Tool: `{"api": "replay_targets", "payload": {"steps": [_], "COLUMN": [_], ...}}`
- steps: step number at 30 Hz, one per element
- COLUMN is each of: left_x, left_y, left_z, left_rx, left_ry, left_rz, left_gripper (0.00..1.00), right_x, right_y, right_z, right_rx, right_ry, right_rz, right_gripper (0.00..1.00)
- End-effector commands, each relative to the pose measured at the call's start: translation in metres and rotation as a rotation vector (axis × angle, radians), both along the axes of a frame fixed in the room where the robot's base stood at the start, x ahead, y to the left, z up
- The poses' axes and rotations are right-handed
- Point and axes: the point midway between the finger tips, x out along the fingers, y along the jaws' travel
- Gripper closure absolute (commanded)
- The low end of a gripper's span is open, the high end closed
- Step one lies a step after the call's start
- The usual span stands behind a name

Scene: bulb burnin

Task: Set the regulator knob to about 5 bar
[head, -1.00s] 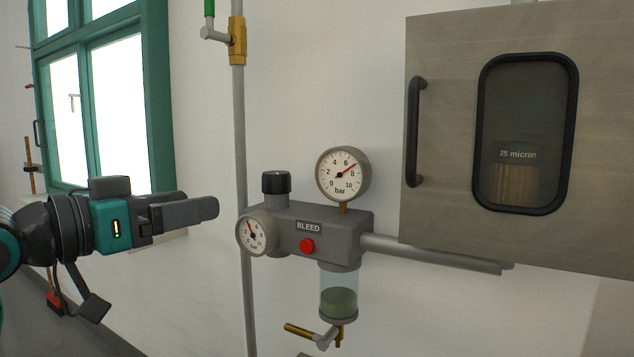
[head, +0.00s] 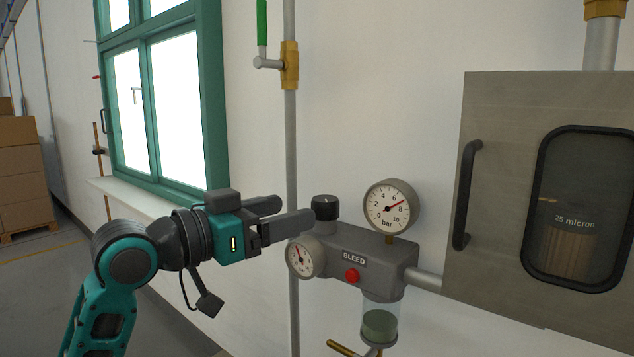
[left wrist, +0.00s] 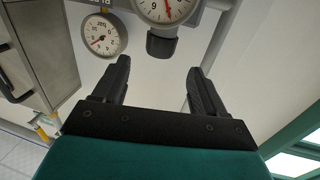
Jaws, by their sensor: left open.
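My left gripper (head: 296,209) is open and empty, just left of the knob in the head view. It shows in the left wrist view too (left wrist: 160,72). My right gripper is not in view.
A red BLEED button (head: 352,275) sits on the body's front, above a clear bowl (head: 380,323). A vertical pipe (head: 291,150) runs behind my left gripper. A grey cabinet (head: 500,200) with a black handle stands at right. A window (head: 160,105) is at left.

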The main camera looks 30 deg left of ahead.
Motion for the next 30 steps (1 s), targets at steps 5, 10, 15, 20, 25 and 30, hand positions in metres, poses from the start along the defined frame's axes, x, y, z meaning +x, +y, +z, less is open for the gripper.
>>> {"api": "replay_targets", "payload": {"steps": [5,10,15,20,25,30], "left_x": [0.03,0.053,0.064,0.066,0.066,0.065], "left_y": [-0.008,-0.015,-0.018,-0.019,-0.019,-0.019], "left_z": [0.001,0.001,0.0,-0.001,-0.001,-0.001], "left_rx": [-0.003,-0.002,-0.001,0.0,0.0,0.0], "left_ry": [-0.003,-0.004,-0.002,-0.002,-0.002,-0.002], "left_rz": [-0.002,-0.001,-0.001,-0.001,-0.001,-0.001], "left_gripper": [0.29,0.29,0.29,0.29,0.31,0.48], "right_x": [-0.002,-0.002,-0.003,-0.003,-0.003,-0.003], "right_y": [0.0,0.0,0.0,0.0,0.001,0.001], "right_z": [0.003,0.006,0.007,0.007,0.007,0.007], "right_rx": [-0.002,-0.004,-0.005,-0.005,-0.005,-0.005], "right_ry": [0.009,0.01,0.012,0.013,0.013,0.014], "right_rz": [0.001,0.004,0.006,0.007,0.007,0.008], "right_gripper": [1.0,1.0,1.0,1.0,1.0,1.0]}}
